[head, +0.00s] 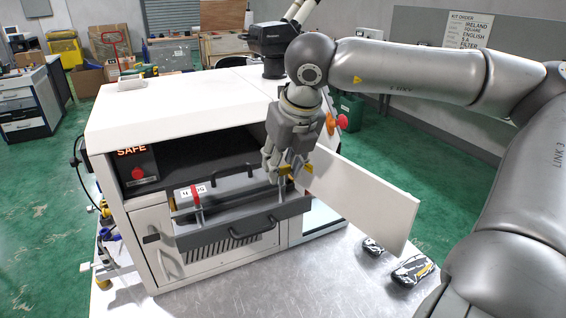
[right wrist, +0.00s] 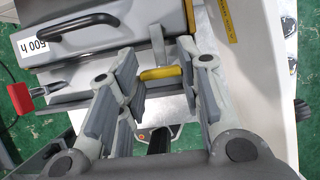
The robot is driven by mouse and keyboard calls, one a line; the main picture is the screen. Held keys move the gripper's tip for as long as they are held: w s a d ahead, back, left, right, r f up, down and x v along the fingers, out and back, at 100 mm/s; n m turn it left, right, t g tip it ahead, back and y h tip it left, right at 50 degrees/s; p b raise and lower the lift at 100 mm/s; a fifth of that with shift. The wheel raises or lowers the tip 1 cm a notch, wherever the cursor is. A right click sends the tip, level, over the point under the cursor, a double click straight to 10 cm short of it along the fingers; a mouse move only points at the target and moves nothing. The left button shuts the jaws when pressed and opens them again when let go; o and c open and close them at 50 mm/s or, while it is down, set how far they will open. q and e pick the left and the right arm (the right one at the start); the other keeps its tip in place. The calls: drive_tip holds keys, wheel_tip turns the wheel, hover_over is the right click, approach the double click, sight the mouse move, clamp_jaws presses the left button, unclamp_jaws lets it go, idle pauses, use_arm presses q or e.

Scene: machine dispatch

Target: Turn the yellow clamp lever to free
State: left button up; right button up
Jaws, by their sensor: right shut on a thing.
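The yellow clamp lever (right wrist: 160,73) shows in the right wrist view between the fingertips of my right gripper (right wrist: 161,85). It lies about crosswise there. In the head view, my right gripper (head: 285,172) reaches down at the right end of the machine's open bay, shut on the lever, and the fingers hide much of it. A grey unit with a dark handle and a number label (head: 193,190) sits in the bay. It also shows in the right wrist view with its label (right wrist: 41,46). My left gripper is not in view.
A red-handled clamp (head: 196,195) stands at the unit's left. The white machine door (head: 365,200) stands open close to my right gripper. A dark drawer front with a handle (head: 255,228) is below the bay. Two dark packets (head: 410,270) lie on the metal table.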

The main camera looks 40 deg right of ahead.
drive_tip(key=n+y+b, duration=0.1)
drive_tip(key=n, duration=0.1)
drive_tip(key=shift+d+f+n+b, duration=0.1)
drive_tip(key=shift+n+b, duration=0.2)
drive_tip(key=shift+n+y, duration=0.4)
drive_tip(key=shift+n, duration=0.5)
drive_tip(key=shift+d+n+y, duration=0.1)
drive_tip(key=shift+n+y, duration=0.3)
drive_tip(key=shift+n, duration=0.5)
drive_tip(key=n, duration=0.1)
drive_tip(key=n+y+p, duration=0.1)
drive_tip(key=shift+r+n, duration=0.25)
drive_tip(key=shift+n, duration=0.15)
drive_tip(key=n+p, duration=0.1)
drive_tip(key=n, duration=0.1)
drive_tip(key=n+g+y+p, duration=0.1)
drive_tip(key=n, duration=0.1)
drive_tip(key=shift+w+d+g+p, duration=0.1)
drive_tip(key=shift+w+g+p, duration=0.05)
drive_tip(key=shift+g+p, duration=0.2)
drive_tip(key=n+p, duration=0.1)
drive_tip(key=n, duration=0.1)
drive_tip(key=shift+f+n+g+y, duration=0.1)
drive_tip(key=shift+n+g+y, duration=0.2)
drive_tip(key=shift+g, duration=0.05)
drive_tip(key=shift+n+g+p, duration=0.3)
drive_tip(key=shift+n+p, duration=0.1)
drive_tip(key=shift+n, duration=0.6)
